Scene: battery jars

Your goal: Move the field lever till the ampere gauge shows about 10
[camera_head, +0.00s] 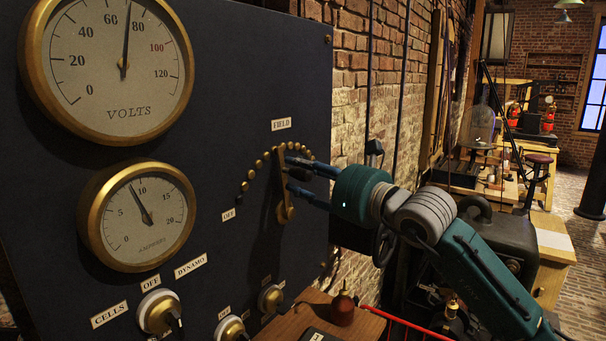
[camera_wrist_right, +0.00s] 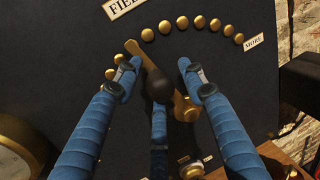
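The ampere gauge (camera_head: 142,215) is a brass-rimmed dial at the lower left; its needle points a little below 10, at roughly 8 to 9. The field lever (camera_head: 281,190) is a brass arm standing nearly upright under the FIELD label, its upper end among an arc of brass studs. It also shows in the wrist view (camera_wrist_right: 135,50) with a dark round knob (camera_wrist_right: 158,88). My right gripper (camera_head: 291,174) is at the lever; in the wrist view its blue fingers (camera_wrist_right: 155,84) are apart, one each side of the knob, with visible gaps. My left gripper is not in view.
A volts gauge (camera_head: 108,65) above reads about 70. Brass switches (camera_head: 158,312) labelled CELLS, OFF and DYNAMO sit lower on the dark panel (camera_head: 230,60). The stud arc runs from OFF to MORE (camera_wrist_right: 254,43). A wooden surface (camera_head: 285,325) stands below the panel.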

